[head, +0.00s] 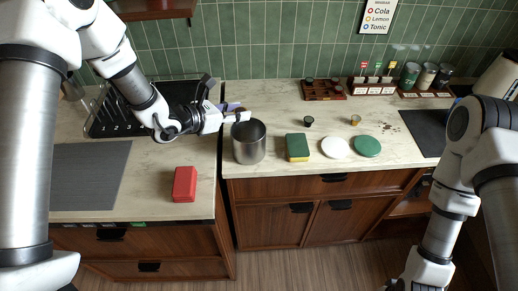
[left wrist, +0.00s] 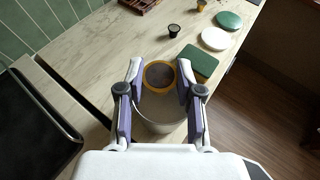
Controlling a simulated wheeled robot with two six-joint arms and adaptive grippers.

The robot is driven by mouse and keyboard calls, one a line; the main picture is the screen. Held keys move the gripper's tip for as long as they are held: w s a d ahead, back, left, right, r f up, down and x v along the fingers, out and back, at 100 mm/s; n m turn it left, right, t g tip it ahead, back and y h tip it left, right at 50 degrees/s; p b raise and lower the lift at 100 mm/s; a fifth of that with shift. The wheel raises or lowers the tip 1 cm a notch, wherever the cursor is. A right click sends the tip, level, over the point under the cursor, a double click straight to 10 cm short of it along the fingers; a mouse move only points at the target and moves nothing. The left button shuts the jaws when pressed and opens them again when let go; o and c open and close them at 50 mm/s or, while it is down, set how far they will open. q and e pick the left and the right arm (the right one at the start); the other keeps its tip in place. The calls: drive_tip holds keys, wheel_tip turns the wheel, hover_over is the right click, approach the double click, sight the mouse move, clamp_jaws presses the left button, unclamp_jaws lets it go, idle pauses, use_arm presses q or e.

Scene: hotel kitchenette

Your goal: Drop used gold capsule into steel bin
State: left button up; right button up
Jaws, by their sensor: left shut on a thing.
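My left gripper (head: 240,116) is shut on a gold-rimmed capsule, with the capsule (left wrist: 160,76) showing between the two fingers (left wrist: 159,88) in the left wrist view. In the head view the held capsule is hard to make out. The steel bin (head: 249,147) stands upright on the counter, with the gripper's tip over its opening. In the left wrist view the bin (left wrist: 160,126) shows just below the fingers. The bin's inside is mostly hidden. My right arm hangs at the right, its fingers out of frame.
A green-and-yellow sponge (head: 297,147), white disc (head: 335,147) and green disc (head: 367,146) lie right of the bin. A black capsule (head: 308,120) and another gold capsule (head: 355,120) stand behind them. A red box (head: 185,184) lies front left. A wooden tray (head: 323,90) stands behind.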

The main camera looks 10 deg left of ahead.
sight(238, 125)
use_arm(q)
drive_tip(key=f+b, duration=0.1)
drive_tip(key=f, duration=0.3)
drive_tip(key=shift+w+f, duration=0.15)
drive_tip(key=shift+w, duration=0.05)
drive_tip(key=shift+f, duration=0.55)
drive_tip(key=o, duration=0.8)
drive_tip(key=shift+s+r, duration=0.15)
drive_tip(key=shift+s, duration=0.05)
